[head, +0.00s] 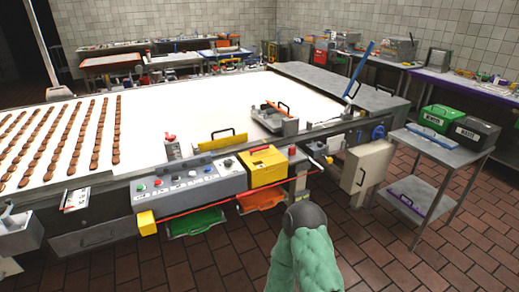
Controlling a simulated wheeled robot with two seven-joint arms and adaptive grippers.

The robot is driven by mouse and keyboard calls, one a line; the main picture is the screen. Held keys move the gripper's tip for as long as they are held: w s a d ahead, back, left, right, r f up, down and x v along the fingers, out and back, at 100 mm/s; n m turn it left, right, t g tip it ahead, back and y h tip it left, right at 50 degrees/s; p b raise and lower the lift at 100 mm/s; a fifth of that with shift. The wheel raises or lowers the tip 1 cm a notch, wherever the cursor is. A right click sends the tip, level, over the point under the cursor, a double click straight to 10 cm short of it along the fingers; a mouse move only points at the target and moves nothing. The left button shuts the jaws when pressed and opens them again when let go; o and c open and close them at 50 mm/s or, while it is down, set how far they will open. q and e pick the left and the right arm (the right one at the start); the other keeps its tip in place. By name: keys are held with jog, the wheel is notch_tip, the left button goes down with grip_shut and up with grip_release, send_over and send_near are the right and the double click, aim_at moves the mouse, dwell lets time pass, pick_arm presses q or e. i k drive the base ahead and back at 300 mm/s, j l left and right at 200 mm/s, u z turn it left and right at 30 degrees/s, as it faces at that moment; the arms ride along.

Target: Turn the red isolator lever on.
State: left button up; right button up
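I cannot clearly pick out the red isolator lever. A green-sleeved arm of mine (316,257) rises from the bottom edge, bent at a dark rounded joint, below and in front of the machine. No gripper fingers show, so neither gripper is in view.
A long machine with a white belt (200,115) carries rows of brown biscuits. Its front has a button panel (190,183) and a yellow box (263,166). A red cord runs below. A metal side table (437,150) with green and black bins stands right. The tiled floor between is clear.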

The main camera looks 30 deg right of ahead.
aim_at(253, 150)
jog(key=i+l+u, duration=0.1)
jog(key=l, duration=0.25)
jog(key=i+l+u, duration=0.15)
jog(key=l, duration=0.25)
jog(key=i+l+u, duration=0.1)
jog(key=l, duration=0.3)
